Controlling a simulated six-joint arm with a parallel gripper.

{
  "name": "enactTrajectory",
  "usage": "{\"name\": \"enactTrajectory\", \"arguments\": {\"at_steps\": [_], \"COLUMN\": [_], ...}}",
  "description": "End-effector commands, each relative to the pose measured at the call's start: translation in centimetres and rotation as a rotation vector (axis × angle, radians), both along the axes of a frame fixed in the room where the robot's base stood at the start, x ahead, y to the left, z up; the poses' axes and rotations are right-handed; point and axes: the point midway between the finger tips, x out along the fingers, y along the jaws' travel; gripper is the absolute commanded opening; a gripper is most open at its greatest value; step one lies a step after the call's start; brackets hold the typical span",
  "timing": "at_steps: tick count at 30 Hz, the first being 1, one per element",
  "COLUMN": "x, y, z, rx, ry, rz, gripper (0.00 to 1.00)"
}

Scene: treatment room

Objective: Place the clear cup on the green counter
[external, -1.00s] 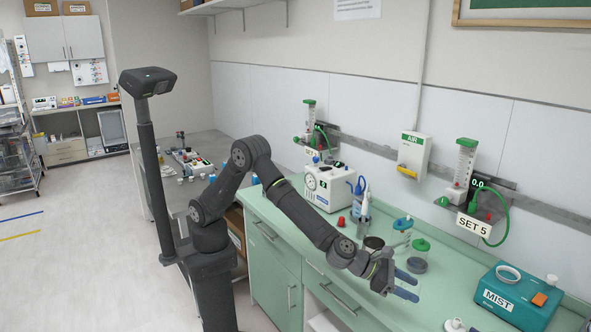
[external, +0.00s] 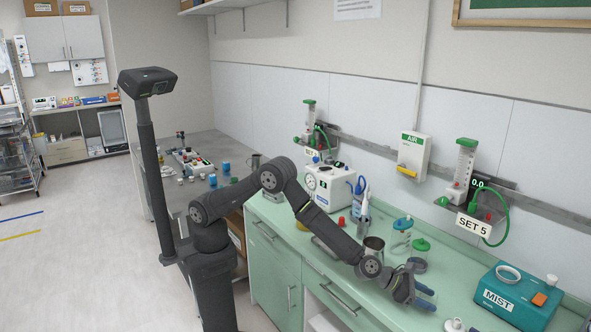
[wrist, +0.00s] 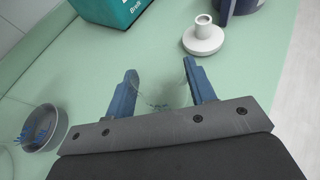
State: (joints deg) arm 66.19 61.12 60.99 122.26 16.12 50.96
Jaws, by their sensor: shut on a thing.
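The clear cup (wrist: 157,100) is faint in the wrist view, a see-through shape between the two blue fingers of my gripper (wrist: 159,72). The fingers stand apart with the cup held between them. In the external view my gripper (external: 425,298) is low over the front part of the green counter (external: 349,236); I cannot make out the cup there. The pale green counter top (wrist: 100,85) also fills much of the wrist view. I cannot tell whether the cup's base touches it.
A teal MIST box (external: 510,297) stands to the right. A white round-based piece (wrist: 204,40) sits just beyond the fingers, with a dark blue object (wrist: 238,6) behind it. A grey bowl (wrist: 28,140) with blue bits is at left.

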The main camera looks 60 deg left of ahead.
Motion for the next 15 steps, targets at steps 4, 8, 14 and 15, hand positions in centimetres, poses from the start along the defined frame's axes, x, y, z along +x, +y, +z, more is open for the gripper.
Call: {"name": "enactTrajectory", "arguments": {"at_steps": [4,8,14,15], "x": [-0.01,-0.01,-0.02,-0.01], "y": [-0.02,-0.02,-0.01,-0.01], "z": [-0.4,-0.37,-0.78,-0.75], "rx": [-0.002,-0.002,-0.001,-0.002], "ry": [-0.001,-0.001,-0.001,-0.001], "rz": [0.0,0.0,0.0,0.0], "gripper": [0.23,0.23,0.23,0.56]}}
